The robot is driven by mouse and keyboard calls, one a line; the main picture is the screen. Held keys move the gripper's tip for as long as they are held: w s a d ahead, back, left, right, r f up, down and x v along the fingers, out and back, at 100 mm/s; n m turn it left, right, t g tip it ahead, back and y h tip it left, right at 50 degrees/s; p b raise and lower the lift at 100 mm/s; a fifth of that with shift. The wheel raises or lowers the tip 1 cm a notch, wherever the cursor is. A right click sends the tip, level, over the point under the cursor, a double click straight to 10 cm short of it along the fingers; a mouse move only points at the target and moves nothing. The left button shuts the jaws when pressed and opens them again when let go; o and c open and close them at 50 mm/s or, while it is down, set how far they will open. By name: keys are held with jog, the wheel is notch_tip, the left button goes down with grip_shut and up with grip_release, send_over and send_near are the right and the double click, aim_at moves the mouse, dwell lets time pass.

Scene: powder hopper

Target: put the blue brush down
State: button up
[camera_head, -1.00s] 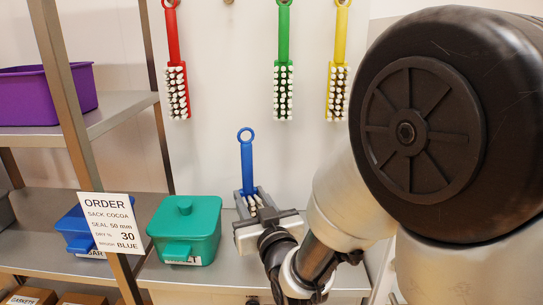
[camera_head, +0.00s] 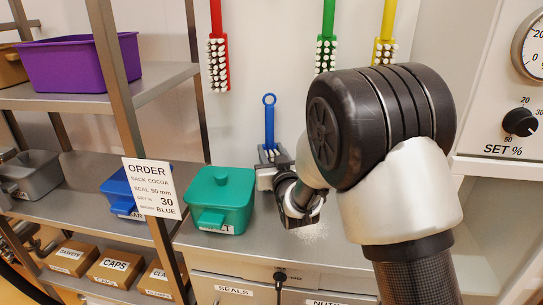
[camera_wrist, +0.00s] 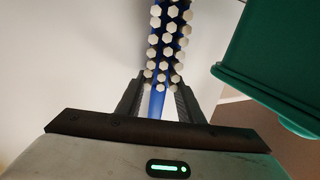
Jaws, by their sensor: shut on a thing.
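The blue brush (camera_head: 269,125) stands upright in my gripper in the head view, with its ring-ended handle up and its bristled end low, behind the gripper. My gripper (camera_head: 271,172) is low over the steel counter (camera_head: 255,250), just right of the green lidded bin. In the wrist view, the brush (camera_wrist: 168,35) shows its pale bristles, and the fingers of my gripper (camera_wrist: 157,100) close on its blue body from both sides. I cannot tell whether the brush touches the counter, as my gripper hides its lower end.
The green bin (camera_head: 221,195) stands close on the left. Red (camera_head: 218,60), green (camera_head: 326,50) and yellow (camera_head: 385,45) brushes hang on the wall. Pale powder (camera_head: 312,232) lies on the counter. An order card (camera_head: 152,188) on the shelf post reads brush blue.

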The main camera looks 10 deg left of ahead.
jog(key=shift+f, duration=0.5)
jog(key=shift+f+b, duration=0.25)
jog(key=shift+b, duration=0.1)
jog(key=o, duration=1)
jog(key=shift+r, duration=0.1)
